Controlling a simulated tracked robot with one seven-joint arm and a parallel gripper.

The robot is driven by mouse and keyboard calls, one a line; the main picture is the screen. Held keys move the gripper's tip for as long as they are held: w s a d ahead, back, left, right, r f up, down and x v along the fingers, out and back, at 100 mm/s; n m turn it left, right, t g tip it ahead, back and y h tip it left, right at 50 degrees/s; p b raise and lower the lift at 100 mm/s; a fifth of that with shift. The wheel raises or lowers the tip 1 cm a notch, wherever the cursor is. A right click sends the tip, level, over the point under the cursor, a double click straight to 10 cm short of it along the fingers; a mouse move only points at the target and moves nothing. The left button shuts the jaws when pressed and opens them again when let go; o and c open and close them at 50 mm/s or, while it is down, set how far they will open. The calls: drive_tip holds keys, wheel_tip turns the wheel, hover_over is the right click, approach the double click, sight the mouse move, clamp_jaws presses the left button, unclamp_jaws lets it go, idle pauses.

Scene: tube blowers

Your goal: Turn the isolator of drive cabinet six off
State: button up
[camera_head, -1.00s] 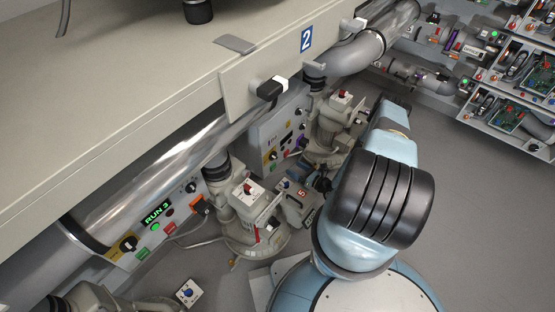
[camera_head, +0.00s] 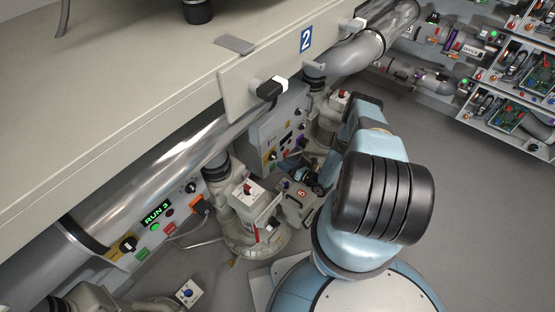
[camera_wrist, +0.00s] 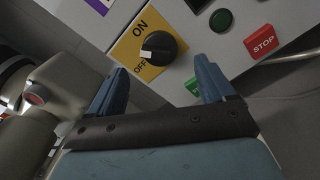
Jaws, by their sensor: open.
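In the wrist view, a black rotary isolator knob (camera_wrist: 158,48) with a white pointer sits on a yellow plate (camera_wrist: 125,50) marked ON and OFF. The pointer faces left, close to the OFF lettering. My gripper (camera_wrist: 161,67) is open, its two blue fingers apart below the knob and not visibly touching it. In the head view, the grey cabinet (camera_head: 257,137) behind the arm has a small yellow isolator plate (camera_head: 272,155). My gripper (camera_head: 315,178) is low in front of it, partly hidden by my arm. I cannot read a number six on any cabinet.
A blower unit (camera_head: 255,205) stands left of my arm, beside another cabinet (camera_head: 150,230) reading RUN 3. Open floor (camera_head: 480,210) lies right.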

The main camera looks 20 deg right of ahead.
drive_tip(key=shift+x, duration=2.95)
drive_tip(key=shift+c, duration=0.4)
drive_tip(key=shift+d, duration=0.1)
drive_tip(key=c, duration=0.9)
drive_tip(key=shift+c, duration=0.2)
drive_tip(key=shift+d, duration=0.1)
drive_tip(key=o, duration=1)
drive_tip(key=v, duration=1.3)
drive_tip(key=shift+s+d, duration=0.1)
drive_tip(key=shift+s, duration=0.25)
